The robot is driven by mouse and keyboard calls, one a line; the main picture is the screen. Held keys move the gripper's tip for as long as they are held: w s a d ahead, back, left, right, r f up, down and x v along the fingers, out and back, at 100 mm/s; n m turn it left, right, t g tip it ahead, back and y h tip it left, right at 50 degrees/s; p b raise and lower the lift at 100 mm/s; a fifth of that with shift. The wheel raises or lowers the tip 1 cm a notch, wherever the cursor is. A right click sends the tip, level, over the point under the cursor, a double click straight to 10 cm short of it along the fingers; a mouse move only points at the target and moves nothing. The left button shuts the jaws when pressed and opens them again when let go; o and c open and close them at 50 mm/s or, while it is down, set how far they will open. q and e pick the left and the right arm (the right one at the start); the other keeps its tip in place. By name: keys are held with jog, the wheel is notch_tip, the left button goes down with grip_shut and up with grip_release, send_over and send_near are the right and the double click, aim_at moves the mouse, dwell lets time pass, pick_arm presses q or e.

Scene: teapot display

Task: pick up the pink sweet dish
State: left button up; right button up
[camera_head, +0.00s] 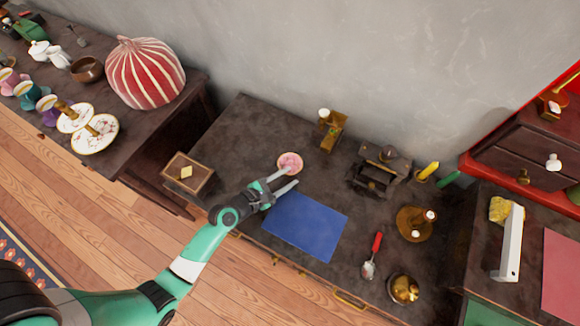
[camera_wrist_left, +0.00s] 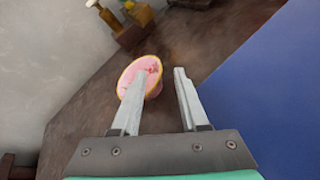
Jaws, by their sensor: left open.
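The pink sweet dish (camera_head: 290,162) is a small round dish with a pale rim, on the dark table top between the wall and the blue mat. My left gripper (camera_head: 285,180) is open, with its fingertips close to the near side of the dish. In the left wrist view the dish (camera_wrist_left: 146,77) shows with a gold rim, partly hidden behind the left finger of my gripper (camera_wrist_left: 158,80). I cannot tell whether the finger touches the dish. My right gripper is not in view.
A blue mat (camera_head: 305,225) lies just right of the gripper. A brass stand (camera_head: 333,130) is behind the dish, and a dark metal object (camera_head: 378,172) is to the right. A wooden box (camera_head: 187,175) sits at the left. Table between box and dish is clear.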

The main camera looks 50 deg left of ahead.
pick_arm(q)
jog(key=x, duration=0.3)
jog(key=shift+s, duration=0.15)
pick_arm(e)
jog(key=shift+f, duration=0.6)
pick_arm(q)
jog(key=shift+c, duration=0.3)
jog(key=shift+a, duration=0.1)
grip_shut()
